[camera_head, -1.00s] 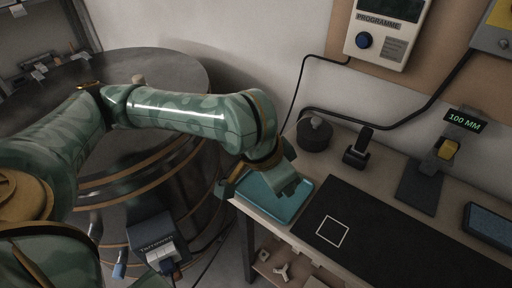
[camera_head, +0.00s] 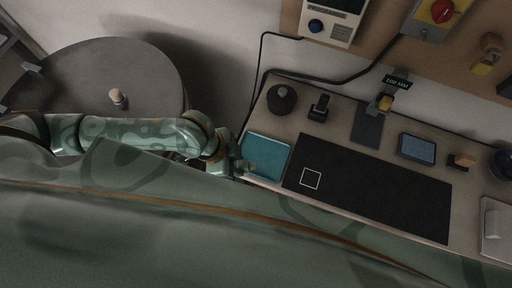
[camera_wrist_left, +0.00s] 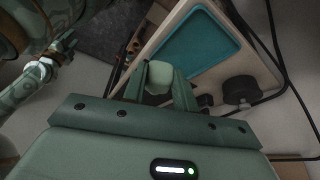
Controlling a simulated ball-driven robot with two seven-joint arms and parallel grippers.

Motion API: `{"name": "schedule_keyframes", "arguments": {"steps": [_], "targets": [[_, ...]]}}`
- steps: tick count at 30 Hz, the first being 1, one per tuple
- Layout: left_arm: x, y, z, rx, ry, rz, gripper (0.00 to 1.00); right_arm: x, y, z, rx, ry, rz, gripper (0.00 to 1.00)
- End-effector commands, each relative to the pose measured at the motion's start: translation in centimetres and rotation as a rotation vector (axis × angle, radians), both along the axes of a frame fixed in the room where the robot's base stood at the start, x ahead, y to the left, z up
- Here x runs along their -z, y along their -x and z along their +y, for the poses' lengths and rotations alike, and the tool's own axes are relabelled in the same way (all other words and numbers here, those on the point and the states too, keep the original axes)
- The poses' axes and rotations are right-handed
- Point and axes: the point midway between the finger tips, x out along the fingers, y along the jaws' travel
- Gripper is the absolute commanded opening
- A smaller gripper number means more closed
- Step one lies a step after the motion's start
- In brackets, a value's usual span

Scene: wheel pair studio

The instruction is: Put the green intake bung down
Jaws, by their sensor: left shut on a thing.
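My left gripper (camera_head: 240,168) is at the left edge of the teal tray (camera_head: 270,158) on the bench in the head view. In the left wrist view the left gripper (camera_wrist_left: 163,88) is shut on the green intake bung (camera_wrist_left: 159,76), a pale green rounded piece between its fingers. The tray (camera_wrist_left: 198,50) lies beyond the fingers there, flat and empty where I see it. The bung is too small to make out in the head view. What looks like my right gripper (camera_wrist_left: 63,44) shows small at the left of the wrist view; its jaws are unclear.
A black mat (camera_head: 375,190) with a white square outline lies right of the tray. A dark round knobbed object (camera_head: 281,100) and a small black stand (camera_head: 320,108) are behind it. A large grey drum (camera_head: 95,75) stands left. My green arm fills the foreground.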

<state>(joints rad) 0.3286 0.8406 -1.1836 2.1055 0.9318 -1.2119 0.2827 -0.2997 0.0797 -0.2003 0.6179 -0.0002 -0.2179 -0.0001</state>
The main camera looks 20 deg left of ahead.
Motion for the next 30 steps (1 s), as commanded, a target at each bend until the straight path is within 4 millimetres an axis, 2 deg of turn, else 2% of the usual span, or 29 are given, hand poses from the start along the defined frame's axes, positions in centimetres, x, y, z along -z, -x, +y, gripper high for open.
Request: {"name": "schedule_keyframes", "arguments": {"steps": [1,4,6,10,17,23,30], "targets": [[1.1,-1.7,-0.4,-0.002,0.000,-0.003,0.01,0.9,0.1,0.0,0.000,0.000,0.003,0.36],[2.5,-4.6,-1.2,-0.002,0.000,-0.003,0.01,1.7,0.2,0.0,0.000,0.000,0.005,0.36],[4.3,-5.7,-1.5,-0.002,-0.001,0.003,0.01,2.6,0.3,0.0,0.000,0.000,0.009,0.36],[6.4,-7.5,-2.0,-0.002,0.001,0.002,0.01,3.6,0.5,0.0,0.000,0.000,0.013,0.36],[7.8,-8.9,-2.3,-0.001,0.000,-0.001,0.01,4.2,0.6,0.0,-0.001,0.000,0.016,0.36],[10.9,-9.0,-2.3,-0.002,0.000,0.002,0.01,5.7,0.9,0.0,0.000,0.000,0.022,0.36],[10.9,-9.0,-2.3,0.000,-0.001,-0.001,0.01,5.5,0.8,0.0,0.000,0.000,0.021,0.36]]}}
